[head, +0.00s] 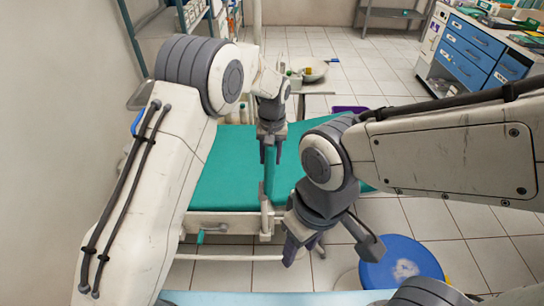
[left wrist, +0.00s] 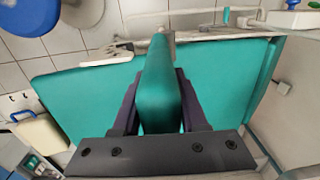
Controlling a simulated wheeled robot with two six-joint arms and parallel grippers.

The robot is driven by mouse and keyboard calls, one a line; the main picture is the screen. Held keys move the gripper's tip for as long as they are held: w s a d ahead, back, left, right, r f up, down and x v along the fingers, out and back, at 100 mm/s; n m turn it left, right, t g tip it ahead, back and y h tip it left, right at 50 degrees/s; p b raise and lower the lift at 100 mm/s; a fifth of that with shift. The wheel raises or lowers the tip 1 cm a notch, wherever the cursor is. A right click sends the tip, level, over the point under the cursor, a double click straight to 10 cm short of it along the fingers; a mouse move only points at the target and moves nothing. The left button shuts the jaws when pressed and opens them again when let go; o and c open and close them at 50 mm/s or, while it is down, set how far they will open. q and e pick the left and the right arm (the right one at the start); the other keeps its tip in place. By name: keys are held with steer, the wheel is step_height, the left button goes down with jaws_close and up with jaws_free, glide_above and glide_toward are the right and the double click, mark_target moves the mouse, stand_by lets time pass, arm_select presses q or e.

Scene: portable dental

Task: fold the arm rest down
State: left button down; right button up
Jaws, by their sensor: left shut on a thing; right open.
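The arm rest (head: 268,182) is a narrow green padded bar at the near side of the green dental chair (head: 225,175). It stands out above the chair's seat, and its lower end meets a pale bracket (head: 267,218) at the chair's edge. My left gripper (head: 270,157) is shut on the far part of the arm rest. In the left wrist view the green arm rest (left wrist: 157,80) sits between the two dark purple fingers. My right gripper (head: 303,252) is open and empty, pointing down beside the chair's near edge. The arm rest's far end is hidden by my left gripper.
A round blue stool (head: 400,265) stands at the lower right. A purple bin (head: 348,109) is behind the chair. A blue-drawer cabinet (head: 472,48) is at the back right, and a shelf (head: 190,14) at the back left.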

arm_select(q)
steer(key=shift+a+r, duration=0.2)
steer(key=shift+a, duration=0.35)
steer(key=a+f+h+b, duration=0.1)
steer(key=a+h+b, duration=0.5)
steer(key=a, duration=0.2)
steer(key=shift+a+f, duration=0.25)
steer(key=shift+f, duration=0.05)
steer(key=shift+h, duration=0.3)
steer(key=shift+c, duration=2.2)
jaws_free()
steer(key=v, duration=1)
steer(key=shift+r, duration=0.25)
